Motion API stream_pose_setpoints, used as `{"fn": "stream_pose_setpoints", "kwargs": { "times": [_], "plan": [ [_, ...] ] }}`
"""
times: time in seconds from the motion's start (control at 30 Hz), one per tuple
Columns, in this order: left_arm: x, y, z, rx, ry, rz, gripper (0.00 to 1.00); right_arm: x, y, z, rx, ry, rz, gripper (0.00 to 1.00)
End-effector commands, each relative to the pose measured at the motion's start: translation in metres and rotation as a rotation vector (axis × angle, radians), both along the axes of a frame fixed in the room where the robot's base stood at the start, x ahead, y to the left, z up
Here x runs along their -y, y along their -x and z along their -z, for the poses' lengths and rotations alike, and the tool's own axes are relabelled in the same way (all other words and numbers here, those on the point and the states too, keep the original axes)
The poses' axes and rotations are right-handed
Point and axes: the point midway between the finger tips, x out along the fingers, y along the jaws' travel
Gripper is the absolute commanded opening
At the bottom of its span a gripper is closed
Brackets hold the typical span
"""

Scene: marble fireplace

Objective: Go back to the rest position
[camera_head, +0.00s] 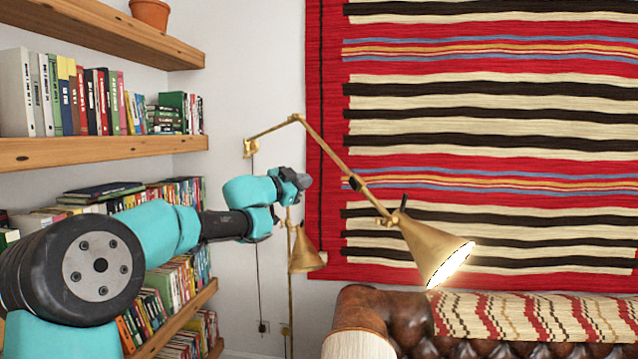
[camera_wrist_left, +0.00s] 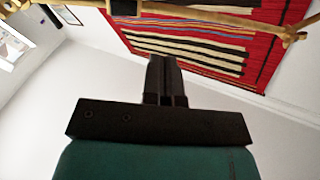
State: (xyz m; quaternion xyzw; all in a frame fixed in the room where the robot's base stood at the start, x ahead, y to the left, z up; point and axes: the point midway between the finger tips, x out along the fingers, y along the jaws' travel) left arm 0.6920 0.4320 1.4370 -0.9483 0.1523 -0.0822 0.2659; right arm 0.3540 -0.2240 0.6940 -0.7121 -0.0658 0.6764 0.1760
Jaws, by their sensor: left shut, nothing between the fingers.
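My left arm comes in from the left in the head view, teal and black, stretched out toward the middle. My left gripper (camera_head: 304,181) is at its end, in front of the wall near the brass lamp (camera_head: 437,247). In the left wrist view the gripper (camera_wrist_left: 165,62) shows its dark fingers together and empty, pointing up toward the striped rug on the wall. My right gripper is in neither view.
Wooden shelves (camera_head: 95,151) with rows of books line the left wall. A striped rug (camera_head: 500,130) hangs on the back wall. A brown leather sofa (camera_head: 470,347) with a patterned blanket (camera_head: 540,316) stands at lower right. A second brass lampshade (camera_head: 304,252) hangs below the gripper.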

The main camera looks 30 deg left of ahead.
Motion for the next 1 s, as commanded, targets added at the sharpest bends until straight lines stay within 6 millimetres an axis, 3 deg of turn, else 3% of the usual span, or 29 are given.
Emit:
{"fn": "stream_pose_setpoints", "kwargs": {
  "times": [0.2, 0.73, 0.87, 1.0],
  "plan": [
    [-0.008, 0.012, -0.001, -0.001, 0.000, -0.001, 0.00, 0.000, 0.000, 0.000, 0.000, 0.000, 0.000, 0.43],
    [-0.007, 0.010, 0.005, -0.009, 0.009, 0.001, 0.00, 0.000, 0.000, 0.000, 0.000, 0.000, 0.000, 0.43],
    [-0.003, 0.000, 0.032, -0.051, 0.065, 0.000, 0.00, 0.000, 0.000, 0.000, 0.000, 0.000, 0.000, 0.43],
    [0.006, -0.018, 0.094, -0.151, 0.183, -0.012, 0.00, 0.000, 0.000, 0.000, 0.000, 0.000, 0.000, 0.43]
  ]
}}
